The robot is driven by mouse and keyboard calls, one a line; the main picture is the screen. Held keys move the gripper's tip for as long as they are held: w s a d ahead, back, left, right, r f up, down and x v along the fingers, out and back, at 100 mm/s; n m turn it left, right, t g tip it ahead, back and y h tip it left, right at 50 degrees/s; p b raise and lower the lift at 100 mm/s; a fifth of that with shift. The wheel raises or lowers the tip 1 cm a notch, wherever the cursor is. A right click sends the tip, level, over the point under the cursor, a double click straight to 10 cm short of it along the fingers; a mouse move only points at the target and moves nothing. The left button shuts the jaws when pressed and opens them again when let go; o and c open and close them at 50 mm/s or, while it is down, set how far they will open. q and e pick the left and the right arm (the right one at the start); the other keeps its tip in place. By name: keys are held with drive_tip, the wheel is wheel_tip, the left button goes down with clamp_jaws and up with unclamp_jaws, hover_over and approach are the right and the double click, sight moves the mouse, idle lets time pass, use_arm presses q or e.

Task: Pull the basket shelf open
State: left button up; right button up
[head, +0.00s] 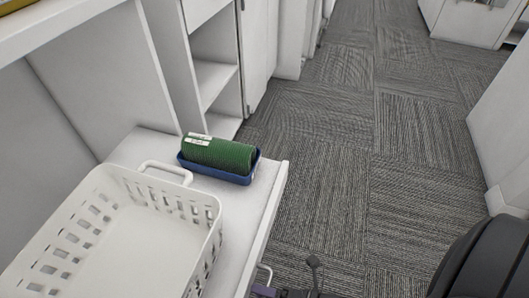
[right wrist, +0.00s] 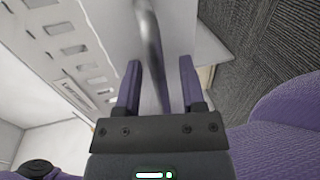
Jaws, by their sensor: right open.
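The basket shelf (head: 262,215) is a white pull-out board in the lower left of the head view, standing out past the neighbouring cabinet fronts. A white slotted basket (head: 120,235) sits on it and also shows in the right wrist view (right wrist: 65,30). A grey metal bar handle (head: 266,272) is on the shelf's front; it also shows in the right wrist view (right wrist: 150,40). My right gripper (right wrist: 159,82) is open, with its two purple fingers on either side of the bar. Whether either finger touches it I cannot tell. My left gripper is not in view.
A green ribbed roll (head: 218,153) lies in a blue tray (head: 222,174) on the shelf behind the basket. White cabinets (head: 215,75) line the left. Grey carpet (head: 330,160) lies clear to the right, with a white unit (head: 505,120) at the right edge.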

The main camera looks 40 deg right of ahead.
drive_tip(key=shift+s, duration=0.1)
drive_tip(key=p+v, duration=0.2)
drive_tip(key=v, duration=0.7)
drive_tip(key=shift+s+d, duration=0.25)
drive_tip(key=shift+s, duration=0.05)
